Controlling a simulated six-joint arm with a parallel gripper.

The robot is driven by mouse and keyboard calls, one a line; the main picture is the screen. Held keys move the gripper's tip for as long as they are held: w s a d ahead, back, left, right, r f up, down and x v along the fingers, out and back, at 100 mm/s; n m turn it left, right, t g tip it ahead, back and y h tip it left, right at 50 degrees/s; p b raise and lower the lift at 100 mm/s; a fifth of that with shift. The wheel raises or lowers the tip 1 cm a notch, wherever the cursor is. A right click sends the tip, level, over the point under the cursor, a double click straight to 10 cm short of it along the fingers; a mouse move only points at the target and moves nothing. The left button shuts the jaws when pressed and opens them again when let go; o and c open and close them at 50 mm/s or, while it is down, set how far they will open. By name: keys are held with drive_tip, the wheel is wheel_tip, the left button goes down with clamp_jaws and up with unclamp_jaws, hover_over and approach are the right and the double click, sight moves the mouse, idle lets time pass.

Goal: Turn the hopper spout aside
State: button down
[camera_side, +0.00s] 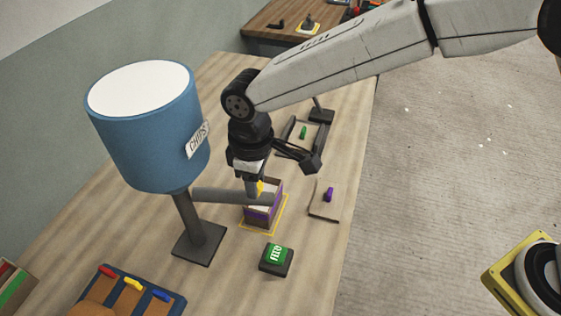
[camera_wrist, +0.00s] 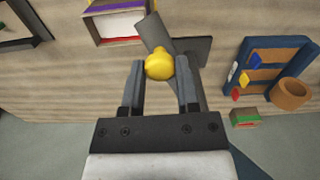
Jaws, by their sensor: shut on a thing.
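The blue hopper (camera_side: 152,130) labelled CHIPS stands on a grey post at the left. Its grey spout (camera_side: 222,195) reaches right from the post, and its free end shows in front of the purple-banded box (camera_side: 262,215). In the wrist view the spout (camera_wrist: 153,33) lies beside the right edge of the box (camera_wrist: 118,25), which has a white inside. A yellow knob (camera_wrist: 159,67) sits on the spout. My gripper (camera_wrist: 160,66) is shut on this knob, one finger on each side. In the side view my gripper (camera_side: 254,188) points down and partly hides the knob.
A green button (camera_side: 275,255) on a black block stands in front of the box. A dark frame with a green piece (camera_side: 303,132) and a plate with a purple piece (camera_side: 329,194) lie to the right. A blue rack (camera_side: 125,290) stands at front left.

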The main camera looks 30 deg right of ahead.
drive_tip(key=s+a+m, duration=0.7)
drive_tip(key=m, duration=0.2)
drive_tip(key=shift+s, duration=0.35)
drive_tip(key=shift+a, duration=0.15)
drive_tip(key=shift+c, duration=1.6)
unclamp_jaws()
drive_tip(key=shift+r, duration=0.1)
wheel_tip(320, 180, up, 8)
drive_tip(key=shift+f, duration=0.2)
